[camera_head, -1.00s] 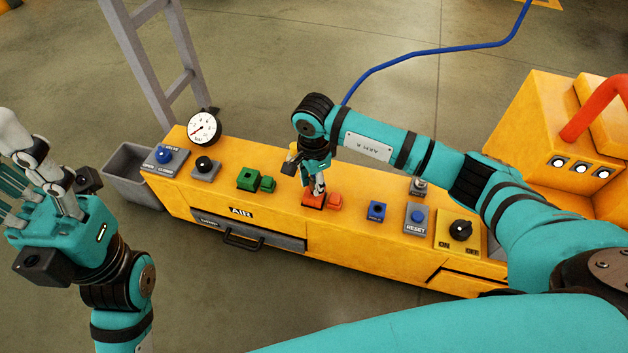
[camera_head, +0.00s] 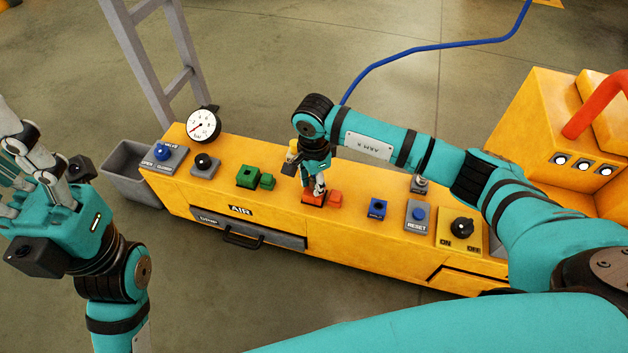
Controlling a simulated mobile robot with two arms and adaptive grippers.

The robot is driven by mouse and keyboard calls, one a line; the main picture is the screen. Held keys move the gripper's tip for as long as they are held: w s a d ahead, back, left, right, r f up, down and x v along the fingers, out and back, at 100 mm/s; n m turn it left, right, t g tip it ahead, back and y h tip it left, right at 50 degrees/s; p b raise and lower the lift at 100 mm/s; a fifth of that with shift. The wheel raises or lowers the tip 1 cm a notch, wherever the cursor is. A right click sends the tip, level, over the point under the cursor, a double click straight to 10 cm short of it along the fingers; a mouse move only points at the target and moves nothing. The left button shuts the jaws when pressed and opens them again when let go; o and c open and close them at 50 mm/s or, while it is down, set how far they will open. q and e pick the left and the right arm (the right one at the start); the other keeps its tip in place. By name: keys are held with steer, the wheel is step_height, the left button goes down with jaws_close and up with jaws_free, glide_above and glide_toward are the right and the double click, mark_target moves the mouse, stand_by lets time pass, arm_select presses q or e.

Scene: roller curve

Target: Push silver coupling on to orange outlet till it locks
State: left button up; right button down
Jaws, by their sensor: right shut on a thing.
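The orange outlet (camera_head: 335,198) sits on the top of the yellow air panel (camera_head: 285,185), between the green outlet and the blue outlet. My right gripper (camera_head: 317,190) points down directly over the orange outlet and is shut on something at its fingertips. The silver coupling is hidden by the fingers or too small to make out, so I cannot tell how it sits against the outlet. My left gripper (camera_head: 30,190) is at the left edge, raised away from the panel; its fingers look spread and it holds nothing that I can see.
A green outlet (camera_head: 248,177), a blue outlet (camera_head: 377,208), a reset button (camera_head: 418,215) and an on/off knob (camera_head: 462,228) are on the panel. A pressure gauge (camera_head: 202,125) stands at its left. A blue hose (camera_head: 430,52) runs behind. A grey bin (camera_head: 130,172) is left of the panel.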

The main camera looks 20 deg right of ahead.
steer(key=shift+f, duration=0.2)
steer(key=c, duration=1)
jaws_free()
step_height(320, 180, up, 12)
steer(key=shift+f, duration=0.1)
